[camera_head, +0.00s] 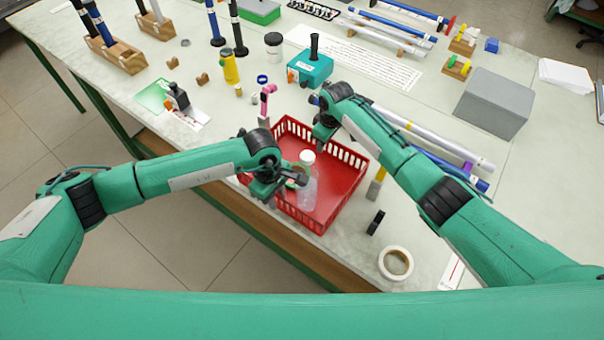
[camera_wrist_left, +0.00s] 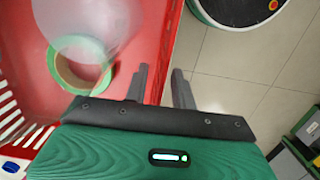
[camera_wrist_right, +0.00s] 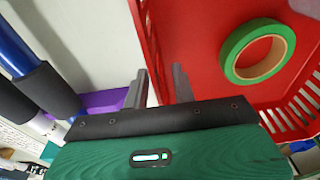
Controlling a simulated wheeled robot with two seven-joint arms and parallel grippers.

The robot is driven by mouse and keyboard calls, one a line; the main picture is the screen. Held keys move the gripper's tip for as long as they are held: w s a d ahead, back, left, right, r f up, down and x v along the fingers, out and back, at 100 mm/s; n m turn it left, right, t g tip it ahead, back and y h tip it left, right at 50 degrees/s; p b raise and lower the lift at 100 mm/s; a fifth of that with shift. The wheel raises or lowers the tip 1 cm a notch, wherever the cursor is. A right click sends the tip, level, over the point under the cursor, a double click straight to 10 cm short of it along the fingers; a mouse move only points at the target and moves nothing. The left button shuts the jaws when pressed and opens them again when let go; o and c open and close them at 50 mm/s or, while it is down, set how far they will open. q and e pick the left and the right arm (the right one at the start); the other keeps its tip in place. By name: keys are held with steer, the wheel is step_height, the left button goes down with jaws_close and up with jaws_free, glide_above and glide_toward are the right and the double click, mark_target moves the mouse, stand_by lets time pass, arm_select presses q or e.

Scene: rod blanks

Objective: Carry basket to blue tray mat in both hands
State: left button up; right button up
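The red basket (camera_head: 342,182) stands at the table's near edge. In it are a clear bottle with a white cap (camera_head: 307,180) and a green tape roll, seen in the left wrist view (camera_wrist_left: 60,74) and right wrist view (camera_wrist_right: 232,55). My left gripper (camera_head: 282,190) is at the basket's near-left wall; its fingers (camera_wrist_left: 163,88) are apart, with the red rim between them. My right gripper (camera_head: 322,135) is at the far side; its fingers (camera_wrist_right: 160,88) are also apart around the rim. Contact is unclear. I see no blue tray mat.
A tape roll (camera_head: 396,263) and a small black block (camera_head: 376,222) lie right of the basket. A grey box (camera_head: 494,103) stands further right. Long rods (camera_head: 440,145) lie under my right arm. A teal block (camera_head: 310,68) and yellow bottle (camera_head: 230,67) stand behind.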

arm_select(q)
jaws_close()
arm_select(e)
jaws_close()
arm_select(q)
steer(key=shift+r, duration=0.15)
arm_select(e)
steer(key=shift+r, duration=0.15)
